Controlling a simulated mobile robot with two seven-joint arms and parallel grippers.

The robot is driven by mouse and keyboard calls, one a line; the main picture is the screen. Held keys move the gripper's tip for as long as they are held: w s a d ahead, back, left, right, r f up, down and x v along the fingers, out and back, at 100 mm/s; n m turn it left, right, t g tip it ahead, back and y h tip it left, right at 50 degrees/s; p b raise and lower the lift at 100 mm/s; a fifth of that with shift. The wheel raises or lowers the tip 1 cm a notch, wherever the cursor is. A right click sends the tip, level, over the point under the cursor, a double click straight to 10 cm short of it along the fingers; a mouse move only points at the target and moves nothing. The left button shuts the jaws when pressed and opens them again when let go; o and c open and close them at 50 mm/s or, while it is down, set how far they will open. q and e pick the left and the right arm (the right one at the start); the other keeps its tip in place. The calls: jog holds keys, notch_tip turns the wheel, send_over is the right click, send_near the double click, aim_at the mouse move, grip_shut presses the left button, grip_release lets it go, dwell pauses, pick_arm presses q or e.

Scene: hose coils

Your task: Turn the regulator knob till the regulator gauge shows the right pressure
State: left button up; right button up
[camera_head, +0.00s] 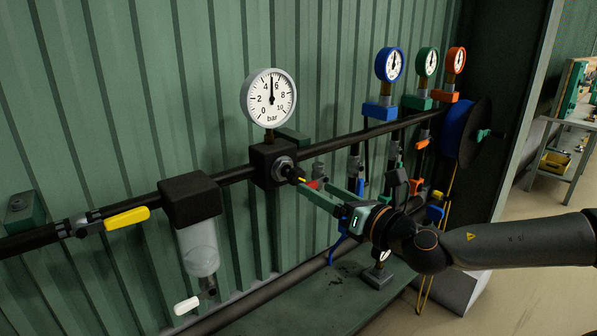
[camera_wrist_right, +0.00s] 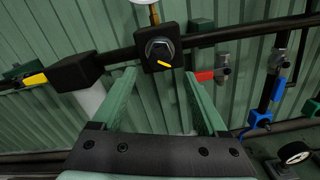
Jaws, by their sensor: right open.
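The regulator (camera_head: 272,162) is a black block on the dark pipe, with a round knob (camera_head: 285,167) on its front. The knob also shows in the right wrist view (camera_wrist_right: 160,48), with a yellow mark below its centre. The white regulator gauge (camera_head: 268,98) stands above it, marked in bar; its needle points nearly straight up, between 4 and 6, at about 5. My right gripper (camera_head: 318,188) is open and empty, its green fingers pointing at the knob. In the wrist view the knob lies just beyond and between the fingertips (camera_wrist_right: 160,75), apart from them. My left gripper is out of view.
A filter with a clear bowl (camera_head: 199,250) and a yellow lever (camera_head: 126,220) are left of the regulator. A red lever (camera_wrist_right: 204,76) is close right of the fingers. Blue (camera_head: 389,65), green (camera_head: 427,62) and orange (camera_head: 456,60) gauges stand further right.

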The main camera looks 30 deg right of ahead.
aim_at(300, 179)
jog(key=w+p, duration=0.1)
jog(key=w, duration=0.2)
jog(key=w+p, duration=0.2)
jog(key=shift+w+a+r, duration=0.15)
jog(key=shift+w+a, duration=0.05)
jog(key=shift+w, duration=0.2)
jog(key=shift+w+a, duration=0.1)
jog(key=shift+w, duration=0.7)
grip_shut()
